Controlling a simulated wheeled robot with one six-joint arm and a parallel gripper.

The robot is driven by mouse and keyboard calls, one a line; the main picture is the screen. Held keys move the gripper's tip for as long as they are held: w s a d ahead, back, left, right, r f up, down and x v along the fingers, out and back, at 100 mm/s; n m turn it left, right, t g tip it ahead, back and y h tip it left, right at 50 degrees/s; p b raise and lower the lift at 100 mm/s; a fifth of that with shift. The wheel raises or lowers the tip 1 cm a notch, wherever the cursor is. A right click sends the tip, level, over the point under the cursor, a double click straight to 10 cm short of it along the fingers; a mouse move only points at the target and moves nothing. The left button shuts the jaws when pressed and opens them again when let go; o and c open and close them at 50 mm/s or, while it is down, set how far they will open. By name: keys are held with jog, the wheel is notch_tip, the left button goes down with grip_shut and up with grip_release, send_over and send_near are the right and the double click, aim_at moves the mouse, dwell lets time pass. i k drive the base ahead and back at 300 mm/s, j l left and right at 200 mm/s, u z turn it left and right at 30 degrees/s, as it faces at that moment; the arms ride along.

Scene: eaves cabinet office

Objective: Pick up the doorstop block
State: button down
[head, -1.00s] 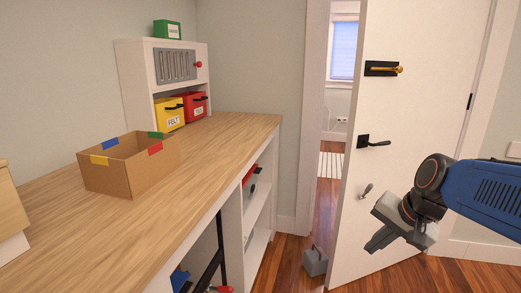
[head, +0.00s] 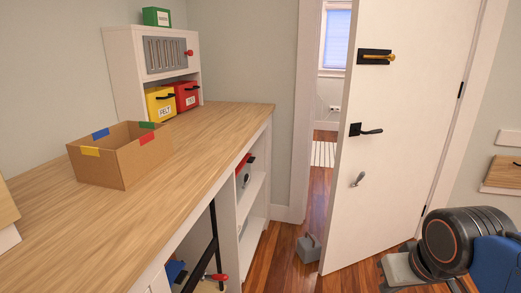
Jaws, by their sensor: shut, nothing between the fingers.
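The doorstop block (head: 308,248) is a small grey block with a raised handle. It sits on the wooden floor by the foot of the partly open white door (head: 390,160), at the lower middle of the head view. My gripper (head: 393,284) is at the bottom right, to the right of the block and apart from it. It is shut and empty; its fingers are partly cut off by the bottom edge of the picture.
A long wooden counter (head: 185,165) with open shelves below fills the left. On it are a cardboard box (head: 125,165) and a white cabinet (head: 125,75) with yellow and red bins. The floor around the block is clear; the door stands close on its right.

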aim_at(308, 249)
jog(key=i+l+u, duration=0.4)
jog(key=i+l, duration=0.2)
jog(key=l, duration=0.15)
jog(key=i+l+u, duration=0.2)
jog(key=i+l, duration=0.1)
jog(key=l, duration=0.1)
